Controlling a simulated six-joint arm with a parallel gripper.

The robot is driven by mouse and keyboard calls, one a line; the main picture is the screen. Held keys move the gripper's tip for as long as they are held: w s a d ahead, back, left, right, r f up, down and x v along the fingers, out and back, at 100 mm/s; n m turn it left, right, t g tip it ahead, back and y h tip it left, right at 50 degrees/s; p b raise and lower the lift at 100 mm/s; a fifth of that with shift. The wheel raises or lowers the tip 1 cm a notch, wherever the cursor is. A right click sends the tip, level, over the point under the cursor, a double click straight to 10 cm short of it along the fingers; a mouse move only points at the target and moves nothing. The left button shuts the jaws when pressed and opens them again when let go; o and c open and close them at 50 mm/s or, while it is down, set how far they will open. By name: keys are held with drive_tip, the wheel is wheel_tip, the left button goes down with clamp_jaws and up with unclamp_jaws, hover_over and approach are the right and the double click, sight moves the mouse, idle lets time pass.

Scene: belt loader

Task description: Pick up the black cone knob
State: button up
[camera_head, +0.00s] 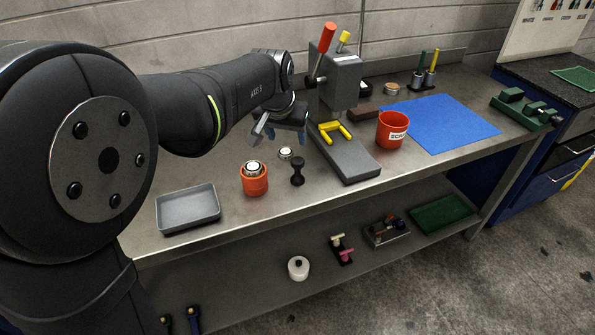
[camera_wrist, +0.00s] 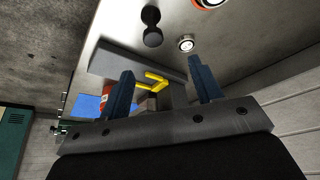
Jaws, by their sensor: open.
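The black cone knob (camera_head: 298,172) stands upright on the metal bench, narrow in the middle and wider at both ends. It also shows near the top of the wrist view (camera_wrist: 152,27), beyond my fingertips. My gripper (camera_head: 282,137) is open and empty above the bench, behind and slightly left of the knob in the head view. Its two blue fingers stand apart in the wrist view (camera_wrist: 160,80), and neither touches the knob. No part of the knob is clearly hidden.
An orange cup (camera_head: 255,184) and a small silver disc (camera_head: 285,153) sit close to the knob. A grey press (camera_head: 350,160) with yellow handles stands to its right. A grey tray (camera_head: 188,211) lies left, a red mug (camera_head: 392,130) and blue mat (camera_head: 440,124) farther right.

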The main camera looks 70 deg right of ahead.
sight(298, 161)
drive_tip(key=x, duration=0.3)
drive_tip(key=s+x, duration=0.1)
drive_tip(key=x, duration=0.7)
drive_tip(key=shift+s+f, duration=0.15)
drive_tip(key=shift+s, duration=0.2)
drive_tip(key=shift+x, duration=2.65)
drive_tip(key=shift+w+a, duration=0.1)
drive_tip(key=shift+w, duration=0.1)
drive_tip(key=c, duration=1.1)
